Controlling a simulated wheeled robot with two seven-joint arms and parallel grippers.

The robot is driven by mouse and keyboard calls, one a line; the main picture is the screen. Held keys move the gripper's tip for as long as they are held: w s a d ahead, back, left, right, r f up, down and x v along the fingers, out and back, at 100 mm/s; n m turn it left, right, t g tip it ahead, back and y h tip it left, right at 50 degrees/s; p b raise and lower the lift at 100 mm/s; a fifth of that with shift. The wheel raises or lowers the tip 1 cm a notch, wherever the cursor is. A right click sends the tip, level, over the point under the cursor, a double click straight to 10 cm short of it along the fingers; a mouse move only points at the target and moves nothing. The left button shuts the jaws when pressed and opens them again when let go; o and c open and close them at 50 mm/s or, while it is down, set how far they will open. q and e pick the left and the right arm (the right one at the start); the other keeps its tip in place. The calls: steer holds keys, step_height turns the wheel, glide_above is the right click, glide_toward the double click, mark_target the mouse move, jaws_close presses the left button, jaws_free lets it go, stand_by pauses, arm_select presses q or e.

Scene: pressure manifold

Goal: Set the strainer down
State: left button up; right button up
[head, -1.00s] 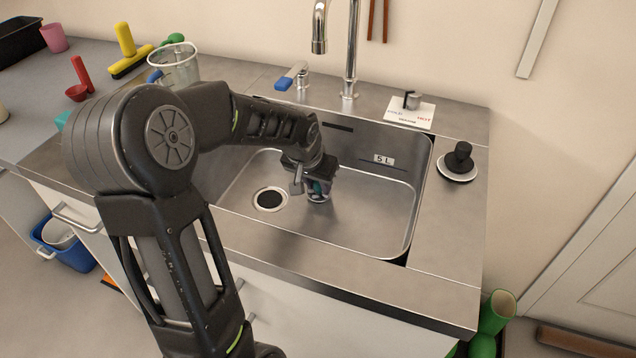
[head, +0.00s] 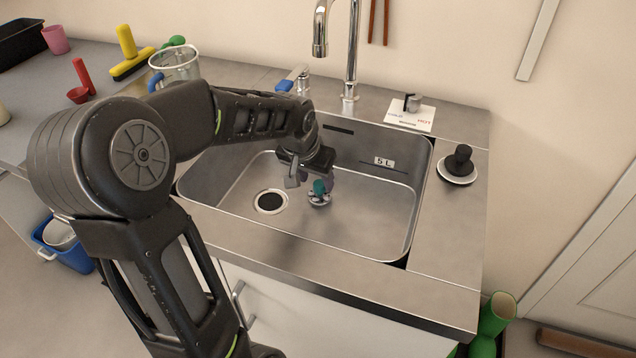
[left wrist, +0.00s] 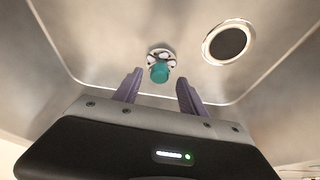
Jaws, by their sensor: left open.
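The strainer (head: 319,197), a small metal basket piece with a teal knob, stands on the sink floor to the right of the drain (head: 270,201). In the left wrist view the strainer (left wrist: 161,62) shows knob toward me, beyond the fingertips and apart from them. My left gripper (head: 311,180) is open and empty, just above the strainer. Its two purple fingers (left wrist: 160,80) are spread wide in the left wrist view. The drain (left wrist: 228,42) is at the upper right there, uncovered. My right gripper is not in view.
The steel sink (head: 390,215) has a raised rim and a tall faucet (head: 351,60) behind it. A black-knobbed plug (head: 458,165) sits on the right ledge. A clear jug (head: 175,65) and brushes stand on the left counter. The sink's right half is empty.

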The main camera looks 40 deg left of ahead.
arm_select(q)
steer(key=v, duration=0.7)
steer(key=shift+s+r, duration=0.25)
steer(key=shift+r, duration=0.1)
steer(key=shift+p, duration=0.3)
